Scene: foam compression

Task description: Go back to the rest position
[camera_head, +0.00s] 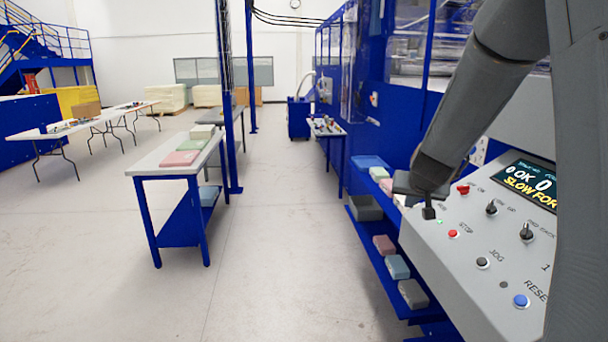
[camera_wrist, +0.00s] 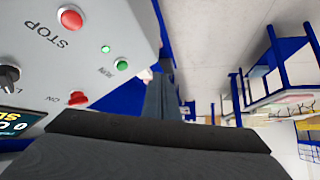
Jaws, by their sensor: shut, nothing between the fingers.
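My gripper (camera_head: 429,213) hangs above the left part of the grey control panel (camera_head: 446,262), close to the red ON switch (camera_head: 463,189). It is shut and empty. In the wrist view the dark shut fingers (camera_wrist: 160,130) fill the lower middle, apart from the panel. The red STOP button (camera_wrist: 70,18), a green button (camera_wrist: 121,64) and the red ON switch (camera_wrist: 78,98) show beside it there. My arm comes down from the upper right and hides part of the panel.
The panel carries a blue RESET button (camera_head: 521,301), a JOG button (camera_head: 483,263), black knobs and a display (camera_head: 528,184). Blue shelves with foam blocks (camera_head: 397,267) stand left of the panel. A table (camera_head: 155,165) with foam sheets stands further left. The floor between is clear.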

